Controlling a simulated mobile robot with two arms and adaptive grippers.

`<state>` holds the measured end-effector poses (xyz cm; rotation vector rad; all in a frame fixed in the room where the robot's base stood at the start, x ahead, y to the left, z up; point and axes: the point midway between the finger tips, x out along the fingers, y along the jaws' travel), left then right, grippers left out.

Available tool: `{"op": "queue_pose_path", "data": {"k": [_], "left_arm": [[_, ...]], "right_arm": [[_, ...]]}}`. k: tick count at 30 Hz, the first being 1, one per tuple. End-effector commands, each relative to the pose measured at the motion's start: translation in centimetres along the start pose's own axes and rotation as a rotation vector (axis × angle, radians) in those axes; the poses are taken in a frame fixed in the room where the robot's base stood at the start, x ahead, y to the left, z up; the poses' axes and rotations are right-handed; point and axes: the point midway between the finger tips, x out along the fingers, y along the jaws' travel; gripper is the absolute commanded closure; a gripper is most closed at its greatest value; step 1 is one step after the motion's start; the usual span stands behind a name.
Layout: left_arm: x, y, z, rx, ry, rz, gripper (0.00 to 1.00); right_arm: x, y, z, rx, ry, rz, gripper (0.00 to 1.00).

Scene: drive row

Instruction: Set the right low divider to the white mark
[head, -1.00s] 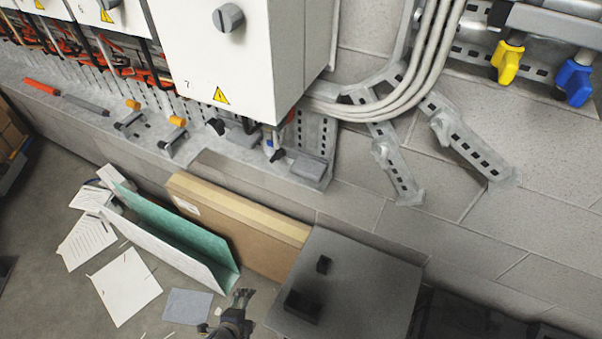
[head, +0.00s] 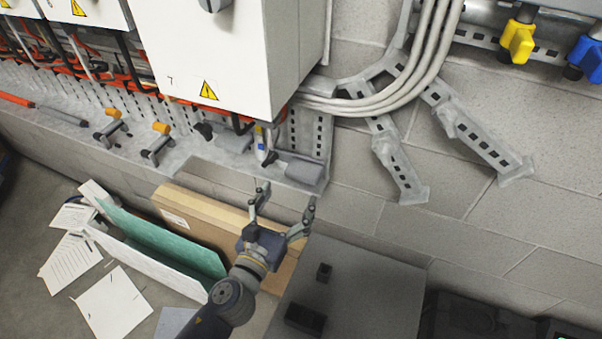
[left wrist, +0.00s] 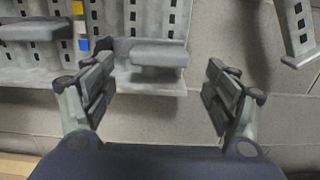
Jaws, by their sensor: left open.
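The right low divider appears to be the grey flat block (head: 303,168) at the right end of the ledge under the white cabinet. It also shows in the left wrist view (left wrist: 159,55), at upper middle. My right gripper is not in view.
A similar grey block (left wrist: 35,31) sits further left. The white cabinet (head: 205,60) hangs above. A cardboard box (head: 190,215), a green-lined folder (head: 165,240) and a grey box top (head: 350,285) lie below. Grey conduits (head: 420,70) run at right.

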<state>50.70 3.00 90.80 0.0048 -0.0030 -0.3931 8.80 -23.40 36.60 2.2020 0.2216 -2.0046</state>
Motion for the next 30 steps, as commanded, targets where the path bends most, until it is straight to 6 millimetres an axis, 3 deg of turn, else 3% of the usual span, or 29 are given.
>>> {"op": "queue_pose_path", "data": {"k": [6,12,25,30], "left_arm": [[4.5,0.0,0.2,-0.004,-0.001,0.001,0.21],[7.2,0.0,0.0,-0.004,0.000,0.001,0.21],[8.2,0.0,-0.1,-0.005,0.001,0.000,0.21],[8.2,0.0,-0.1,-0.005,0.001,0.000,0.59]], "right_arm": [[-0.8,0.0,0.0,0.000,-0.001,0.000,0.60],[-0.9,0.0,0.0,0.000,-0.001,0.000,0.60],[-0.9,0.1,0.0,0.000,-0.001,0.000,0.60],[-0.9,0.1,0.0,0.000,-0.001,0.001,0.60]]}}
